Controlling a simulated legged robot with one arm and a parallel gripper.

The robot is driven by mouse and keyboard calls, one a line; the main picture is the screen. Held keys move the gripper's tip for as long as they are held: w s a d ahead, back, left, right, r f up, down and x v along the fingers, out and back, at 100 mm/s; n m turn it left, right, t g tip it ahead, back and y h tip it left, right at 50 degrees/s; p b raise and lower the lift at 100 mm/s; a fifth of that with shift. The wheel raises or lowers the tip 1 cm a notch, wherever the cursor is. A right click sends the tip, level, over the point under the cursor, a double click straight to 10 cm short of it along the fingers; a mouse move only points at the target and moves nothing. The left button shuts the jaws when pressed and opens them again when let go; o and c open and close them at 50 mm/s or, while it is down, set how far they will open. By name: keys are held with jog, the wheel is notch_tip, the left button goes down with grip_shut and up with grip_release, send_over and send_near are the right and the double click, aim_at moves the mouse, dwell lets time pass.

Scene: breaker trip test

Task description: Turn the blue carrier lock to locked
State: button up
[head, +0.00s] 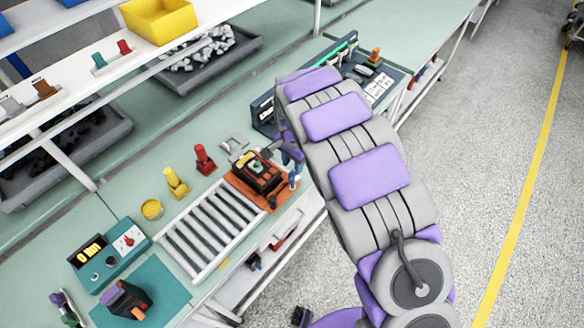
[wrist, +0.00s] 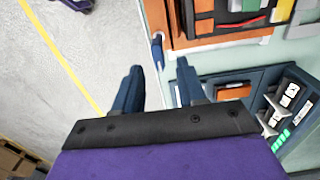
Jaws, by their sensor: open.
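The orange carrier (head: 238,190) sits at the end of the roller track with a dark breaker unit (head: 262,174) on it. In the wrist view the carrier's orange edge (wrist: 205,43) is at the top. The small blue carrier lock (wrist: 157,50) stands at the carrier's near side edge; in the head view a blue piece there (head: 294,181) is partly hidden by my gripper. My gripper (wrist: 158,70) is open and empty. Its fingertips point towards the lock, which appears just beyond the gap, apart from both fingers. I cannot tell the lock's turn position.
The roller track (head: 208,232) runs left of the carrier. Red (head: 204,159) and yellow (head: 176,182) pieces stand behind it. A dark blue test panel (wrist: 268,82) lies close to my gripper. The floor beside the bench is clear.

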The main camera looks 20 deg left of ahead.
notch_tip(320, 180, up, 13)
jog(key=shift+a+r, duration=0.15)
jog(key=shift+a, duration=0.1)
jog(key=shift+d, duration=0.1)
dwell(0.4)
jog(key=s+d+r+b, duration=0.25)
jog(key=s+d, duration=0.25)
jog(key=d, duration=0.6)
jog(key=s+d+r+b, duration=0.1)
jog(key=s+d+r, duration=0.3)
jog(key=d, duration=0.7)
jog(key=s+d+f+n+b, duration=0.1)
jog(key=s+d+f, duration=0.1)
jog(key=s, duration=0.6)
jog(key=s+d+f+n+g+b, duration=0.1)
jog(key=s+d, duration=0.3)
jog(key=s, duration=0.4)
jog(key=s+d+f+n+b, duration=0.1)
jog(key=s+d+f+n, duration=0.1)
jog(key=s, duration=0.6)
jog(key=shift+s+d+f+n+g, duration=0.35)
jog(key=shift+d+f+g, duration=0.1)
jog(key=shift+d, duration=0.15)
